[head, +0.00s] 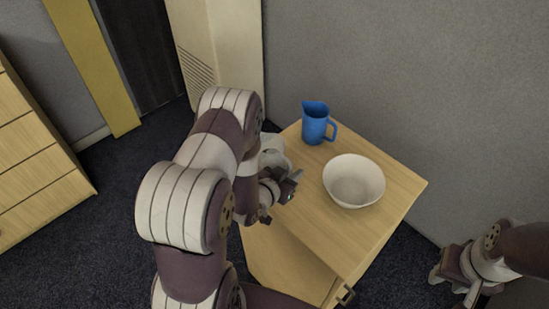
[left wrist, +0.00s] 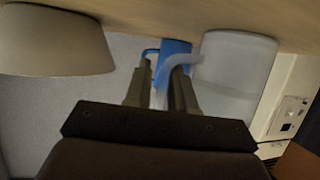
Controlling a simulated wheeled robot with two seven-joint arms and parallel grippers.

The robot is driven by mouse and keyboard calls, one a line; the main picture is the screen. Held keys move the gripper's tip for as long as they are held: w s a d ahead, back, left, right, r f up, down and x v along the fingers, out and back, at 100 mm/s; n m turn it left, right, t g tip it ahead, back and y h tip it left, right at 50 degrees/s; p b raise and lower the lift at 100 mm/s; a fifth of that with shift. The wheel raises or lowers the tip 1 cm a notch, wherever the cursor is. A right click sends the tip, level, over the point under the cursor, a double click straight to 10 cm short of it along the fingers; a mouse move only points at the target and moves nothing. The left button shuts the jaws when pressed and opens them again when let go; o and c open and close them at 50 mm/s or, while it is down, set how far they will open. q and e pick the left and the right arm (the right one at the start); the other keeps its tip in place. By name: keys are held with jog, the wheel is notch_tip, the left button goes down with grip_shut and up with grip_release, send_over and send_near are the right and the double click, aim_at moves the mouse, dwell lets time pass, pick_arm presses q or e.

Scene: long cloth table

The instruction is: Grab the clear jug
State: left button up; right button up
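The clear jug (left wrist: 236,75) is whitish and see-through, and stands on the table. It fills the right of centre in the left wrist view, which is upside down. Its curved handle reaches between the fingers of my left gripper (left wrist: 162,67), which are apart, one on each side of it; I see no clear grip. In the head view the jug (head: 272,148) is mostly hidden behind my left arm, and my left gripper (head: 290,187) is at the table's left side. My right gripper (head: 452,284) is empty, off the table at lower right, with its fingers apart.
A blue jug (head: 315,124) stands at the back of the wooden table (head: 395,205), with a white bowl (head: 354,182) in front and to the right. Grey walls stand behind the table. A wooden drawer unit (head: 35,160) is at far left. The table's front right is clear.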

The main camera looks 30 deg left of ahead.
pick_arm(q)
jog(key=shift+a+f, duration=0.1)
jog(key=shift+a, duration=0.1)
grip_shut()
jog(key=shift+d, duration=0.1)
